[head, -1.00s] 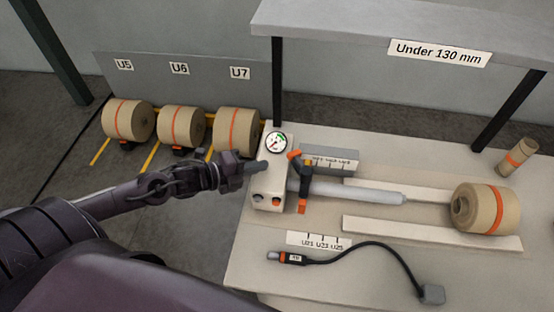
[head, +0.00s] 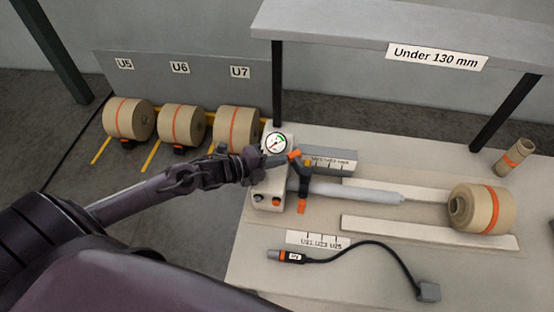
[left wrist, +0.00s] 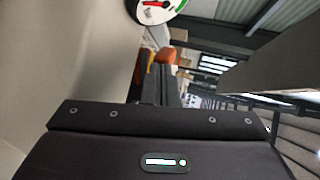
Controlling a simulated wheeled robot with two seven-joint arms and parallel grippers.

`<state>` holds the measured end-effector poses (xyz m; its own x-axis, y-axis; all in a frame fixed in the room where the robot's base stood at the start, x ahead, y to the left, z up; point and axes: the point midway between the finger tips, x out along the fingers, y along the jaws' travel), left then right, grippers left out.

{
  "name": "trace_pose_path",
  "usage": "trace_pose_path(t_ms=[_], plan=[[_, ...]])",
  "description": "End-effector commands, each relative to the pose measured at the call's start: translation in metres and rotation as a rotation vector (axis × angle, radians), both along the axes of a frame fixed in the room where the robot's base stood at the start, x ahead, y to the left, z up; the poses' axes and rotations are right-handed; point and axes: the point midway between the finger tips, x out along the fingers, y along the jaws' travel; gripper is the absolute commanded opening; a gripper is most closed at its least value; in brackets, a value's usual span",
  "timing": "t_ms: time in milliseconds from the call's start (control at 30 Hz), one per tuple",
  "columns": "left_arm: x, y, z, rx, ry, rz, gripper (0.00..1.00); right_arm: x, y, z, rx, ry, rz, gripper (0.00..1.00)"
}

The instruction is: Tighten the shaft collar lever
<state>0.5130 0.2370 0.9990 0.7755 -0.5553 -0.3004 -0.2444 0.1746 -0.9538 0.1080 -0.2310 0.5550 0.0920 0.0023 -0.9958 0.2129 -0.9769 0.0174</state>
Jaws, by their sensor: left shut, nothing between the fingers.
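The shaft collar lever (head: 303,185) is dark with orange ends and stands across the grey shaft (head: 365,194), beside the white gauge block (head: 268,188). My left gripper (head: 284,158) is shut and empty, with its tip close to the lever's upper orange end, just below the gauge (head: 276,143). I cannot tell whether they touch. In the left wrist view an orange part (left wrist: 168,56) shows beyond the gripper housing, with the gauge (left wrist: 158,8) at the top. My right gripper is not in view.
A kraft roll (head: 481,208) sits at the shaft's right end by a pale rail (head: 430,233). A black cable (head: 385,250) lies on the table front. A grey shelf (head: 400,32) on dark posts overhangs the back. Several rolls (head: 182,125) stand on the floor at left.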

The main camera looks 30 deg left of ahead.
Motion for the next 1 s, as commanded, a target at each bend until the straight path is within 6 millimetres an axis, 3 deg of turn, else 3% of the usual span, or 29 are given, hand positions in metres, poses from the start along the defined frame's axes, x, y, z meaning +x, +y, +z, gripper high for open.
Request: trace_pose_path(t_ms=[567, 1000], plan=[[0.009, 0.001, -0.003, 0.002, -0.001, -0.1, 0.0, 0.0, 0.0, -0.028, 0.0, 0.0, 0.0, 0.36], [0.03, -0.003, -0.006, 0.002, -0.004, -0.268, 0.0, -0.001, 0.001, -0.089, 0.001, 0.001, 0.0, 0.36]])
